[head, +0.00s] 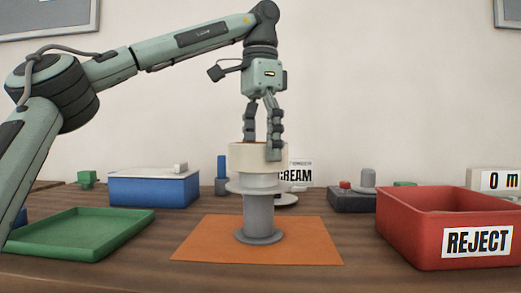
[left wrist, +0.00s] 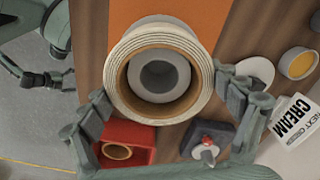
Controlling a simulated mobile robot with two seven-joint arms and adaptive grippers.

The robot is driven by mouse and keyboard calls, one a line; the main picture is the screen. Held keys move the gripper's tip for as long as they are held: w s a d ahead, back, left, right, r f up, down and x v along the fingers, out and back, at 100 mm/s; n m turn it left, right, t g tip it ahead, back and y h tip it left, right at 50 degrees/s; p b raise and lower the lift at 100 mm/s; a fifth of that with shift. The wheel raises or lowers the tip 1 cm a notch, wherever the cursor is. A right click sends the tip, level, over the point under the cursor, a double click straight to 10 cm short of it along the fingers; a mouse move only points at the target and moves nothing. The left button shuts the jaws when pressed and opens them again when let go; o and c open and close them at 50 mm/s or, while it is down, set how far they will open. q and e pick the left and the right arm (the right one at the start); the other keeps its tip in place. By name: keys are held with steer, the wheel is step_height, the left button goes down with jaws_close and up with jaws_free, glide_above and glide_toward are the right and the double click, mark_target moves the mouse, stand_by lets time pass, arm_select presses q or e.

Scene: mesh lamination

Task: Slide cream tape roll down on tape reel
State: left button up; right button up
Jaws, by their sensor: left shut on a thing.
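The cream tape roll (head: 258,158) is a wide, pale ring with a brown inner core. My left gripper (head: 263,148) points down from above and is shut on it, with fingers at its sides. The tape reel (head: 258,212) is a grey spindle with flanges, upright under the roll. The roll is level and above the upper flange, with grey spindle showing between. In the left wrist view the grey reel top (left wrist: 160,75) shows through the hole of the roll (left wrist: 205,75). A gripper, seemingly my right (left wrist: 66,82), is small at the left edge there.
The reel stands on an orange mat (head: 195,245). A red REJECT bin (head: 405,235) is at right; the left wrist view shows a roll (left wrist: 117,151) inside it. A green tray (head: 85,235) and blue box (head: 150,190) are at left. A CREAM card (head: 298,174) is behind.

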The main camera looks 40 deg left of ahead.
arm_select(q)
steer(key=shift+f+b, duration=1.1)
steer(key=shift+f, duration=0.1)
steer(key=shift+r, duration=0.2)
steer(key=shift+r+p, duration=2.75)
steer(key=shift+p, duration=0.2)
steer(key=o, duration=1)
steer(key=shift+c, duration=0.2)
step_height(320, 180, up, 8)
steer(key=shift+f, duration=0.15)
